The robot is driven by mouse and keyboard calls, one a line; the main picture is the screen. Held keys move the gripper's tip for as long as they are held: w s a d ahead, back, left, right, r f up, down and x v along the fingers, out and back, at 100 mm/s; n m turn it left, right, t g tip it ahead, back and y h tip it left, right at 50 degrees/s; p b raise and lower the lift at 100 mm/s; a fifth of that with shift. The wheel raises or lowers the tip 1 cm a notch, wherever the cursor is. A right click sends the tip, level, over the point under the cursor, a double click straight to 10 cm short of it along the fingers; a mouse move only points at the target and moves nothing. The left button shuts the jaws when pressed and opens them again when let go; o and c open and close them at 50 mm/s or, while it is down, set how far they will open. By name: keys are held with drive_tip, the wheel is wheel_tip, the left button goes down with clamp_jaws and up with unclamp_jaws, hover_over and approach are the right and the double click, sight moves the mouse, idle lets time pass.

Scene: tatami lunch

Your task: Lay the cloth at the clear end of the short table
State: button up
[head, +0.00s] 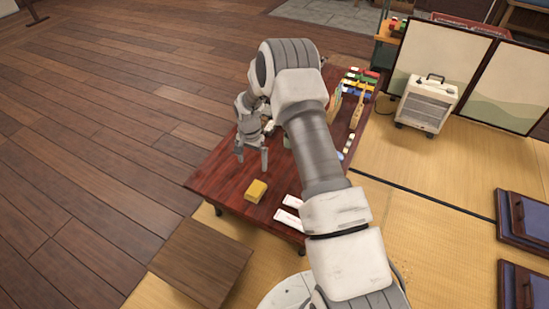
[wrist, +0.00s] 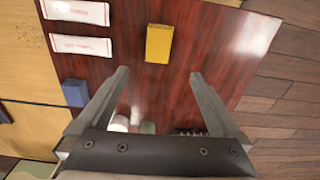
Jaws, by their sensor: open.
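A small yellow block-shaped thing (head: 255,191), which looks like the folded cloth, lies on the near part of the dark red short table (head: 222,180). It also shows in the wrist view (wrist: 159,43), flat on the table just beyond my fingertips. My gripper (head: 252,164) is above the table, open and empty. In the wrist view the two fingers (wrist: 160,73) stand wide apart, with bare table between their tips. The yellow thing is apart from both fingers. My arm hides part of the table in the head view.
Two white printed packets (wrist: 82,48) lie beside the yellow thing, with a blue block (wrist: 75,92) near them. Several coloured items (head: 359,82) crowd the table's far end. A brown low board (head: 200,262) is before the near end; a white heater (head: 428,101) stands right.

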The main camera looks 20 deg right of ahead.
drive_tip(key=s+r+n+t, duration=0.1)
drive_tip(key=s+r, duration=0.2)
drive_tip(key=r, duration=0.7)
drive_tip(key=s+r+n+t, duration=0.15)
drive_tip(key=s+r, duration=0.25)
drive_tip(key=r, duration=0.6)
drive_tip(key=s+r+n, duration=0.2)
drive_tip(key=s+r, duration=0.1)
drive_tip(key=r, duration=0.8)
drive_tip(key=s+r+n+t, duration=0.1)
drive_tip(key=s+r, duration=0.3)
drive_tip(key=s, duration=0.8)
drive_tip(key=s+r+n+t, duration=0.2)
drive_tip(key=s+r+n, duration=0.1)
drive_tip(key=s, duration=0.9)
drive_tip(key=shift+s+r, duration=0.25)
drive_tip(key=shift+r, duration=0.45)
drive_tip(key=shift+r, duration=0.1)
wheel_tip(320, 180, up, 24)
drive_tip(key=p, duration=2.4)
drive_tip(key=shift+r, duration=0.15)
